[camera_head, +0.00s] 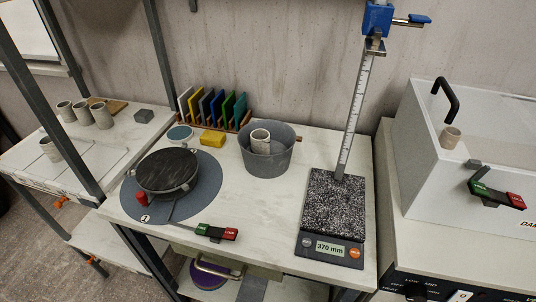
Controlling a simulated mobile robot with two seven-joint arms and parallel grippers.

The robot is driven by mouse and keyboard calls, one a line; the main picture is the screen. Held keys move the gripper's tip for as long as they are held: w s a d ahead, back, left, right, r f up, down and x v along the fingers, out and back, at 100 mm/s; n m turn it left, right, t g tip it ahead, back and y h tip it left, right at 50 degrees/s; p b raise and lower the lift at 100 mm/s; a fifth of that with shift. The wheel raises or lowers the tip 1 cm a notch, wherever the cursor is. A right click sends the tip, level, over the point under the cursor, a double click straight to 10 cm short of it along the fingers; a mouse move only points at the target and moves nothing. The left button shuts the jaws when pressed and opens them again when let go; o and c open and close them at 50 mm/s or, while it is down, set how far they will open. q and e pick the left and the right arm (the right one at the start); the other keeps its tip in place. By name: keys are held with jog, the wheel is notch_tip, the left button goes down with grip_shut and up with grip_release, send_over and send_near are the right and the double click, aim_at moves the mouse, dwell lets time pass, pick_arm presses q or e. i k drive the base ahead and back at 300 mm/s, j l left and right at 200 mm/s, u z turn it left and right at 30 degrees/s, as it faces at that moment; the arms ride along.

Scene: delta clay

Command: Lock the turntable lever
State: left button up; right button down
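The turntable (167,170) has a dark round top on a grey-blue disc (205,187) at the left of the white table. A small red part (141,198) sits at the disc's left side. A lever plate (216,232) lies at the table's front edge, with a green half at left and a red half at right marked LOCK. A thin dark rod runs from the disc toward the plate. The lever's exact position is too small to tell. Neither of my grippers shows in the head view.
A grey bucket (266,160) holding a cup stands behind the lever. A height gauge with a speckled base (335,208) reads 370 mm at right. Coloured cards stand in a rack (237,123) at the back. Another green and red latch (497,194) is on the white box. Dark posts border the left.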

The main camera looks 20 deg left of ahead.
aim_at(229, 233)
jog(key=j+u, duration=0.1)
jog(key=u, duration=1)
